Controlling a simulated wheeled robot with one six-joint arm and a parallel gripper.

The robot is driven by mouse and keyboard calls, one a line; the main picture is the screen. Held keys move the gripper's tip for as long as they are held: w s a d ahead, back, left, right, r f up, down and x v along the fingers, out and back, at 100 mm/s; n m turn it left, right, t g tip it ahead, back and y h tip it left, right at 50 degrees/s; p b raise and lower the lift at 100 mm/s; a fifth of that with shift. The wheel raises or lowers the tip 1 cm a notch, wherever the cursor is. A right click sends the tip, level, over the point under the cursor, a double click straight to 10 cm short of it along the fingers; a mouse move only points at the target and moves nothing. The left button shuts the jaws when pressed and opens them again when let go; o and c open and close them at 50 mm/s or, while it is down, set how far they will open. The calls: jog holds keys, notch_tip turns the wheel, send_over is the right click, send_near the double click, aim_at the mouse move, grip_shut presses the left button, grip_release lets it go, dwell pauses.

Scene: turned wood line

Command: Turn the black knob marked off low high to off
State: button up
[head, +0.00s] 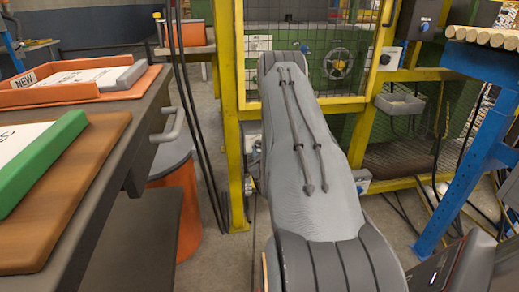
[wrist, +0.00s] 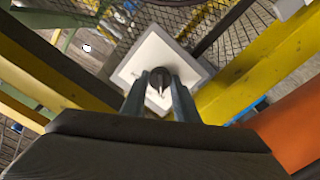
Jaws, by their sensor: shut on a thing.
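The black knob (wrist: 160,75) sits in the middle of a white square plate (wrist: 152,48) in the wrist view. My gripper (wrist: 160,84) has one finger on each side of the knob and is shut on it. A small pale mark shows on or just below the knob. No lettering can be read on the plate, so the knob's setting cannot be told. In the head view my own arm reaches toward the yellow frame and hides the gripper and the knob.
A yellow post (head: 230,110) stands left of my arm, with green mesh panels behind. A blue stand (head: 465,150) is at right.

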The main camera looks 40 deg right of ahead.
jog(key=shift+a, duration=0.1)
jog(key=o, duration=1.1)
jog(key=shift+c, duration=0.2)
jog(key=p+v, duration=0.1)
jog(key=v, duration=0.7)
